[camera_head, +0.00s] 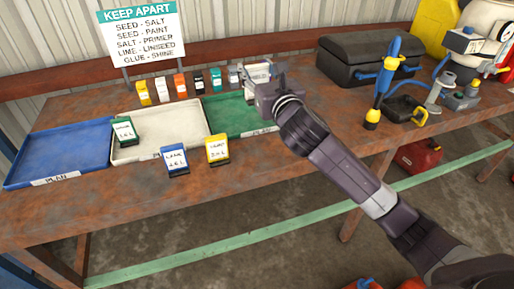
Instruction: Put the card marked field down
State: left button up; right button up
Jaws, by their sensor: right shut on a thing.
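My right gripper (262,88) is over the right end of the green tray (225,122), shut on a card. A pale card face (258,72) shows just behind the gripper. Its marking is too small to read, so I cannot tell whether it says field. The gripper hides part of the card and of the tray's back right corner, and I cannot tell whether the card touches the tray. My left gripper is not in view.
A cream tray (160,125) and a blue tray (60,150) lie to the left. A green block (124,131), a blue block (174,160) and a yellow block (217,149) carry labels. Several small containers (180,84) line the back. A black toolbox (345,60) stands right.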

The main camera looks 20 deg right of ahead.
jog(key=shift+f+b, duration=1.2)
jog(key=shift+f, duration=8.55)
jog(key=shift+f, duration=0.1)
jog(key=o, duration=1.5)
jog(key=s+b, duration=0.1)
jog(key=s, duration=1.1)
jog(key=shift+d, duration=0.2)
